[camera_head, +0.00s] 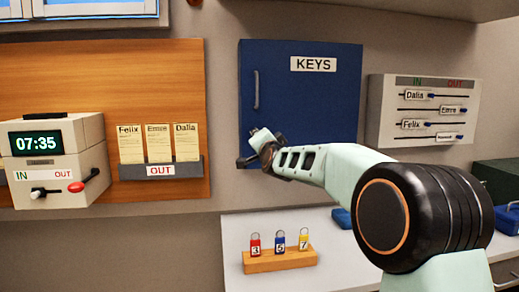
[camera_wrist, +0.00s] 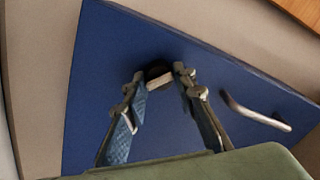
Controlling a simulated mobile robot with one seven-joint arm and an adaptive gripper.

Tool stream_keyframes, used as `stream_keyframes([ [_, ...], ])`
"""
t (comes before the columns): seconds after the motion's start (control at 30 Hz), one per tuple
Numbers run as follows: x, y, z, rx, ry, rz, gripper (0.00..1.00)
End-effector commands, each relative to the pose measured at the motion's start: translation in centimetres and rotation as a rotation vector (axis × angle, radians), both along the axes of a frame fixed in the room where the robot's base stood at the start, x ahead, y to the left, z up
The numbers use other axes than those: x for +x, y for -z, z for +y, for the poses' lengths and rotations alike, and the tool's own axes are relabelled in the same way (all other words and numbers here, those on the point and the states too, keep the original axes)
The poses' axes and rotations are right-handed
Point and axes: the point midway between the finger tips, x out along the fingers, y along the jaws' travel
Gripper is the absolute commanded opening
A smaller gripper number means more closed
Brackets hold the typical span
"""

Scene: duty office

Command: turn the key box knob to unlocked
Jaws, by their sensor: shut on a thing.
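The blue key box (camera_head: 300,100) hangs on the wall with a white KEYS label (camera_head: 314,64) and a grey bar handle (camera_head: 256,90) on its left side. My gripper (camera_head: 258,150) is at the lower left of its door, below the handle. The box's blue front also fills much of the wrist view (camera_wrist: 210,90). There, my two fingers are shut on the small dark knob (camera_wrist: 158,72), one on each side. The fingers partly cover the knob, and its lock position cannot be read. In the head view my gripper hides the knob.
The bar handle also shows close to the right finger in the wrist view (camera_wrist: 255,115). A wooden board with an OUT card rack (camera_head: 160,170) and a time clock (camera_head: 55,160) are left. A name slider panel (camera_head: 425,108) is right. Numbered tags stand in a wooden block (camera_head: 280,262) below.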

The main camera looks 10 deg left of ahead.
Motion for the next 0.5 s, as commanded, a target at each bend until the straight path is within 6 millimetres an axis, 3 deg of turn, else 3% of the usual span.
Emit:
stream_keyframes([
  [0.5, 0.0, 0.25, 0.0, 0.471, -0.001, 0.135, 0.0],
])
